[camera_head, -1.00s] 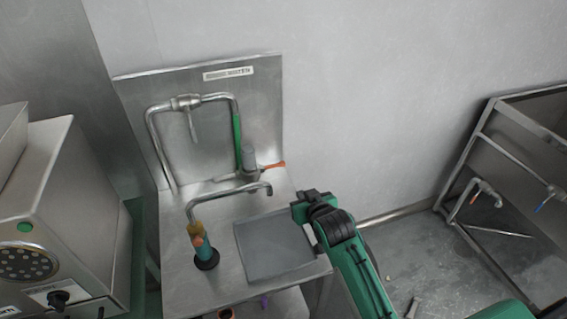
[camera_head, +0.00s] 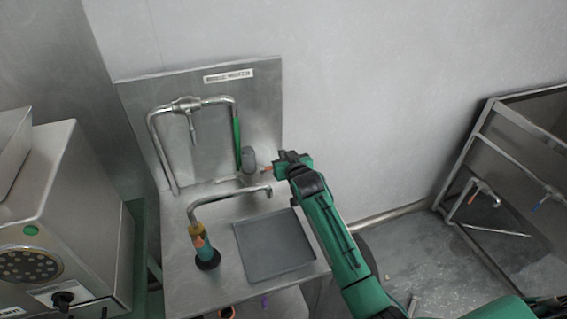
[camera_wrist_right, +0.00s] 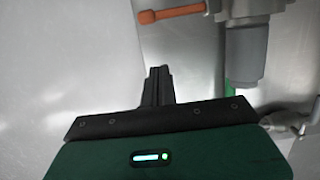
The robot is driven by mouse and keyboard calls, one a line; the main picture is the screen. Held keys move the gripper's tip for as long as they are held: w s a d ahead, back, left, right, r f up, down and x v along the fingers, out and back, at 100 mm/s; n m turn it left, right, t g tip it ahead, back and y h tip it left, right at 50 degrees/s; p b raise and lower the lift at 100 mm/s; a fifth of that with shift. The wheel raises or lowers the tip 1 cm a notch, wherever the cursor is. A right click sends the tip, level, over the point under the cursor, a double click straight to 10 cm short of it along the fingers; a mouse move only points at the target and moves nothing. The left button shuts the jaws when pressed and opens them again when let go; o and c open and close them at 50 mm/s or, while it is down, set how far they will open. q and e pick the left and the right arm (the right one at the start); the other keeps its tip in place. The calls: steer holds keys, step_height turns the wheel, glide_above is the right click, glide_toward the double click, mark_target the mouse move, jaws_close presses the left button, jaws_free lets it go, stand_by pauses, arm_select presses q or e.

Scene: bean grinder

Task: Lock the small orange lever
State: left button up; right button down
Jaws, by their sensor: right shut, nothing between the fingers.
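The small orange lever (camera_wrist_right: 172,14) shows in the right wrist view at the top, sticking out to the left from a grey valve body (camera_wrist_right: 247,55). In the head view only a bit of the orange lever (camera_head: 266,170) shows, beside the grey valve cylinder (camera_head: 249,158); the rest is hidden behind my right gripper (camera_head: 281,163). My right gripper also shows in the right wrist view (camera_wrist_right: 157,72), its dark fingers shut together and empty. The fingertips appear below the lever in that view, with a gap between. My left gripper is not in view.
The steel sink top has a curved spout (camera_head: 230,192), a grey square basin (camera_head: 273,247) and a teal and orange upright fitting (camera_head: 204,247). A bent pipe with a green section (camera_head: 237,140) stands against the back panel. A steel machine (camera_head: 50,220) is at left.

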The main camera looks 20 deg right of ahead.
steer(key=shift+w+f+p, duration=0.15)
steer(key=shift+f+p, duration=0.05)
steer(key=shift+f, duration=0.85)
steer(key=shift+w+f+p, duration=0.15)
steer(key=shift+f+p, duration=0.05)
steer(key=shift+f, duration=0.85)
